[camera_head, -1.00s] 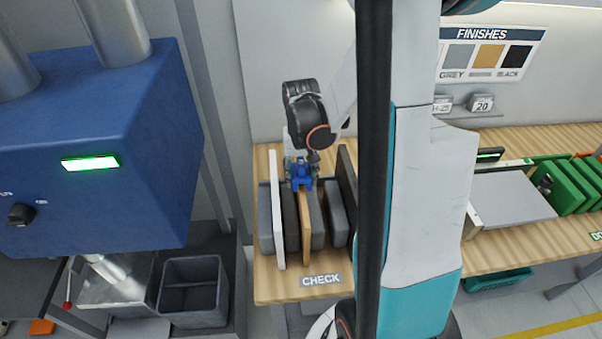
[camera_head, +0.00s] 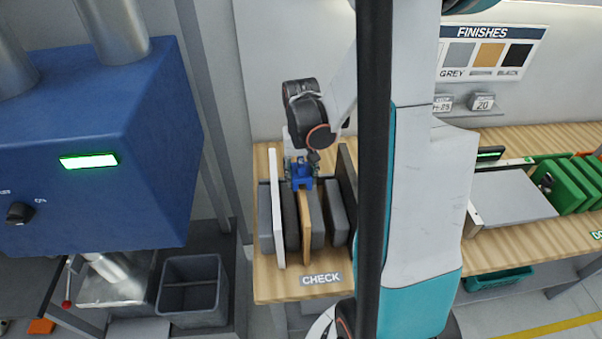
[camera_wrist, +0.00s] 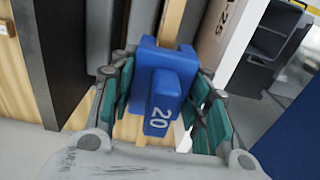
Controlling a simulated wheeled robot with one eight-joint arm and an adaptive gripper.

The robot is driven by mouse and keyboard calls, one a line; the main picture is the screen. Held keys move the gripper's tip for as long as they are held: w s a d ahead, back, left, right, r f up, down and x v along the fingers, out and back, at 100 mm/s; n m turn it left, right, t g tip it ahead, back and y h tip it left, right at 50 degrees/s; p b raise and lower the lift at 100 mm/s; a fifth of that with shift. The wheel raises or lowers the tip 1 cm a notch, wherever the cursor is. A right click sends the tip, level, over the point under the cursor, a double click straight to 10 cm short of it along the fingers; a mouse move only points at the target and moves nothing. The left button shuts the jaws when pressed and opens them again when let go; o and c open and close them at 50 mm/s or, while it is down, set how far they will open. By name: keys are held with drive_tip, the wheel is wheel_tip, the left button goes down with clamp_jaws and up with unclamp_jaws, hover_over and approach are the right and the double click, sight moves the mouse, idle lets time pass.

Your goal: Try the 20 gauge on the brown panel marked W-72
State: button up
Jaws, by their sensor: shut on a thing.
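The blue gauge (camera_wrist: 165,85) carries a white 20 in the wrist view. My gripper (camera_wrist: 165,100) is shut on it, with a finger on each side. In the head view the gauge (camera_head: 301,183) is at the far end of the top edge of the brown panel (camera_head: 305,232), which stands on edge among other panels. The brown panel (camera_wrist: 172,20) also shows behind the gauge in the wrist view. The gauge appears to meet the panel's edge; I cannot tell how fully it sits over it. No W-72 mark is readable.
A white panel (camera_head: 276,215) stands left of the brown one, with dark grey panels close on both sides. A black panel (camera_head: 347,185) is at the right. The CHECK label (camera_head: 321,280) is at the table's front edge. A blue machine (camera_head: 90,150) stands at the left.

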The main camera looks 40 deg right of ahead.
sight(301, 161)
drive_tip(key=shift+f+b, duration=0.45)
drive_tip(key=shift+f, duration=0.05)
idle(0.4)
drive_tip(key=o, duration=1.3)
drive_tip(key=shift+r, duration=0.1)
drive_tip(key=shift+r+p, duration=2.65)
drive_tip(key=shift+r, duration=1.3)
